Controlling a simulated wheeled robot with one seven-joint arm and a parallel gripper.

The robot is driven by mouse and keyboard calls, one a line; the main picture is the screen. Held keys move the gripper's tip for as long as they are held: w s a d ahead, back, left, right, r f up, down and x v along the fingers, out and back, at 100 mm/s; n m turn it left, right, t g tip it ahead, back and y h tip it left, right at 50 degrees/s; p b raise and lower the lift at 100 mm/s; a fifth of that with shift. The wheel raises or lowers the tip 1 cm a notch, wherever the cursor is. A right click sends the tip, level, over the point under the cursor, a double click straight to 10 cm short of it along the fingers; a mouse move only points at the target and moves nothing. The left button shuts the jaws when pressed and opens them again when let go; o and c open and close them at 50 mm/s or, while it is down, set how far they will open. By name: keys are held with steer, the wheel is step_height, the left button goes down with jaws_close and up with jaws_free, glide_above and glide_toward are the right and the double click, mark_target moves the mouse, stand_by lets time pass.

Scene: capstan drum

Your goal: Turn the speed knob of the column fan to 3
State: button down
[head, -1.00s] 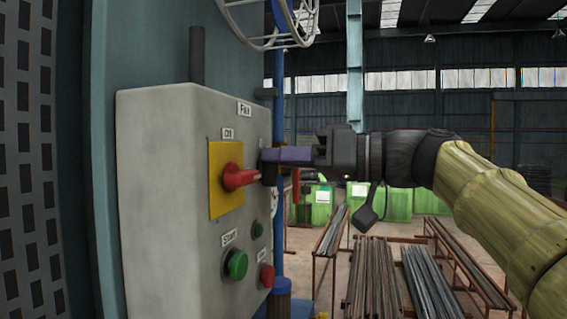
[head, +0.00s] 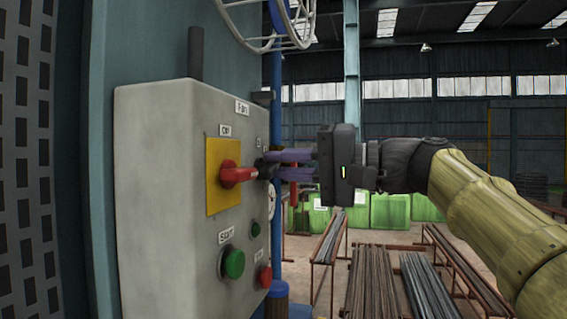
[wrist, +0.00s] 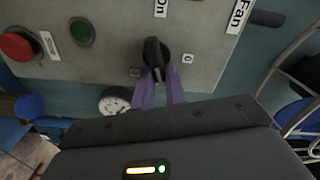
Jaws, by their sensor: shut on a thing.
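The fan control box (head: 150,170) stands at the left in the head view, its labelled face turned to the right. The speed knob (wrist: 154,52) is a black bar-shaped knob on that face, seen best in the wrist view. Small labels sit around it; one reads 0 and another is too small to read. My gripper (wrist: 160,78) has its purple fingers on either side of the knob and is shut on it. In the head view my gripper (head: 274,164) reaches the box from the right, and the knob is mostly hidden.
A red rotary switch (head: 236,175) on a yellow plate is close by. Below are a green button (head: 234,263), a red button (head: 265,277) and a green lamp (wrist: 82,31). A gauge (wrist: 115,102) lies beside the box. A wire fan cage (head: 270,22) hangs above.

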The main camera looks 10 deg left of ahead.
steer(key=shift+s+f+m+p, duration=0.1)
steer(key=shift+f+m+p, duration=0.25)
steer(key=shift+m, duration=1.8)
steer(key=shift+s+f+m+p, duration=0.1)
steer(key=shift+f+m+p, duration=0.25)
steer(key=shift+m, duration=1.85)
steer(key=shift+f+m+p, duration=0.3)
steer(key=shift+f+m, duration=0.05)
steer(key=shift+m, duration=1.8)
steer(key=c, duration=1.4)
jaws_free()
steer(key=shift+c, duration=0.2)
steer(key=s+d+b, duration=0.1)
steer(key=d+b, duration=0.3)
steer(key=d, duration=1.3)
steer(key=shift+s+d, duration=0.15)
steer(key=shift+d, duration=0.05)
